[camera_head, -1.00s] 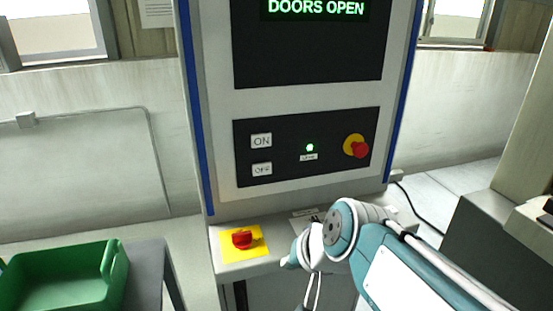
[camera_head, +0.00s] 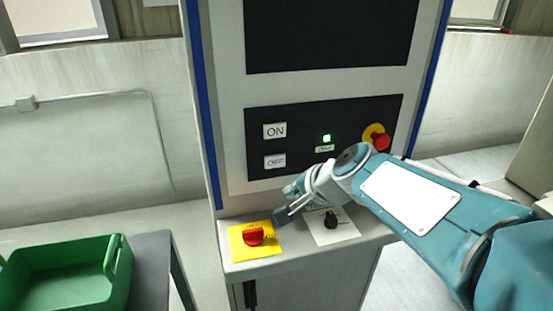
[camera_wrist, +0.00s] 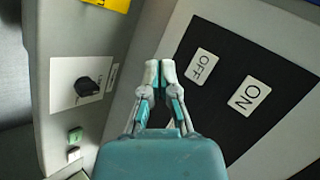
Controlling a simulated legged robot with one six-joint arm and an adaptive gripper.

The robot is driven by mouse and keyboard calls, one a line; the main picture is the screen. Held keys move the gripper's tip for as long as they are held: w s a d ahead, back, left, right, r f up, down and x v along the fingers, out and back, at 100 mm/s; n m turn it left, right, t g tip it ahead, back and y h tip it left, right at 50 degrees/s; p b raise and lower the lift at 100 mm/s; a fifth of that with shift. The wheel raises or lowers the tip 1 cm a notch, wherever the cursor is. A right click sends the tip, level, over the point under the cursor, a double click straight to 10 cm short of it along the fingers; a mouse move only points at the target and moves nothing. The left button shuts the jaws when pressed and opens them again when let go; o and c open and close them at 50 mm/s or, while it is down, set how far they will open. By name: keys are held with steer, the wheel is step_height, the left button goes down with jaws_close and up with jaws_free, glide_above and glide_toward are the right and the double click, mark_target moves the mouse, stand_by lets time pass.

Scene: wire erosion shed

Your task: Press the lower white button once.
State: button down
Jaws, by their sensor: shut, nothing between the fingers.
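The lower white button, marked OFF (camera_head: 275,161), sits on the black panel (camera_head: 351,112) of the cabinet, below the white ON button (camera_head: 275,131). In the wrist view the OFF button (camera_wrist: 202,67) lies just right of the fingertips, with the ON button (camera_wrist: 249,96) further right. My gripper (camera_head: 284,202) is shut and empty, in front of the cabinet, below and a little right of the OFF button in the head view. The closed fingers (camera_wrist: 160,72) also show in the wrist view. I see no contact with the button.
A red knob on a yellow plate (camera_head: 254,238) and a black knob (camera_head: 331,219) stand on the ledge below the panel. A red stop button (camera_head: 381,142) and a lit green lamp (camera_head: 326,138) are on the panel. A green crate (camera_head: 66,275) is at left.

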mark_target(274, 168)
steer(key=shift+w+a, duration=0.4)
steer(key=shift+w, duration=0.95)
steer(key=shift+w+a, duration=0.4)
steer(key=shift+w, duration=0.9)
steer(key=shift+w+a, duration=0.4)
steer(key=shift+w, duration=0.95)
steer(key=shift+w, duration=0.1)
steer(key=shift+w, duration=0.25)
steer(key=shift+w+a, duration=0.15)
steer(key=shift+w, duration=0.2)
steer(key=shift+s+d, duration=0.25)
steer(key=shift+s, duration=0.5)
steer(key=shift+s+d, duration=0.25)
steer(key=shift+s, duration=0.55)
steer(key=shift+s+d, duration=0.2)
steer(key=shift+s, duration=0.65)
steer(key=shift+s+d, duration=0.25)
steer(key=shift+s, duration=0.55)
